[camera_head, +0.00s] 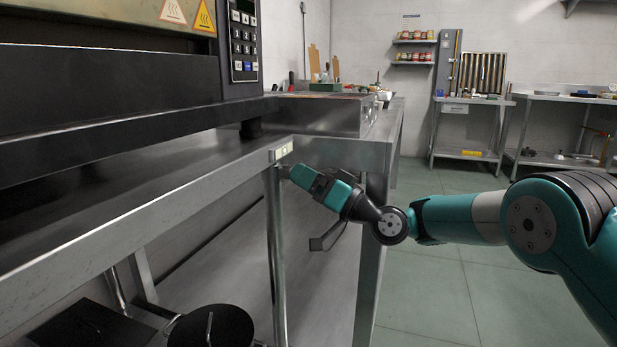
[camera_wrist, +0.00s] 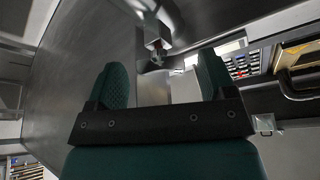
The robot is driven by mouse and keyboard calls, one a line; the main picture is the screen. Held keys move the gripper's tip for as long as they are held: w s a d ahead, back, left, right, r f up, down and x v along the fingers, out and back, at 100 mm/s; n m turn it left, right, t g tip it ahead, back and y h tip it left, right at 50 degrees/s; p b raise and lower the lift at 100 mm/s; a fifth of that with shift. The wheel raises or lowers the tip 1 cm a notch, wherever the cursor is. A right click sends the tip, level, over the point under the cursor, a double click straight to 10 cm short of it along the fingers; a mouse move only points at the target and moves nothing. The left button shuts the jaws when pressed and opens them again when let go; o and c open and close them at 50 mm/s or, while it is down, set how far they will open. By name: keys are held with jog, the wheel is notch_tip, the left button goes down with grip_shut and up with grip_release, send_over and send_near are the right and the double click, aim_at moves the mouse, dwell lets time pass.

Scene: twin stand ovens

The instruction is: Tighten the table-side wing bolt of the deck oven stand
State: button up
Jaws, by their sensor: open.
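The deck oven (camera_head: 110,85) sits on a metal stand, whose front rail (camera_head: 130,225) runs toward the table and whose near leg (camera_head: 275,250) stands at the table-side corner. My gripper (camera_head: 292,172) reaches in from the right, its tip close to the top of that leg, under the rail corner. In the wrist view, my gripper (camera_wrist: 163,72) has its two teal fingers spread wide with empty space between them. A small metal fitting, apparently the wing bolt (camera_wrist: 157,56), shows ahead between the fingertips on the end of a metal bar. Its wing angle is unclear. In the head view the bolt is hidden or too small to tell.
A metal table (camera_head: 335,152) adjoins the stand, its leg (camera_head: 370,260) close behind my gripper. Workbenches (camera_head: 467,105) stand along the far wall. The floor (camera_head: 425,285) at right is clear.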

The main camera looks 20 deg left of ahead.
jog(key=shift+a, duration=0.1)
jog(key=c, duration=0.9)
jog(key=shift+r, duration=0.1)
jog(key=shift+c, duration=0.2)
jog(key=shift+m+p, duration=0.3)
jog(key=shift+p, duration=0.1)
jog(key=shift+r+m+h+p, duration=0.15)
jog(key=shift+m+h+p, duration=1.05)
jog(key=shift+m+p, duration=2.5)
jog(key=shift+r+m+h+p, duration=0.1)
jog(key=shift+m+h+p, duration=1.1)
jog(key=shift+m+p, duration=2.5)
jog(key=shift+r+m+h+p, duration=0.15)
jog(key=shift+m+h+p, duration=1.05)
jog(key=shift+m+p, duration=2.5)
jog(key=shift+n+p, duration=1)
jog(key=shift+p, duration=0.1)
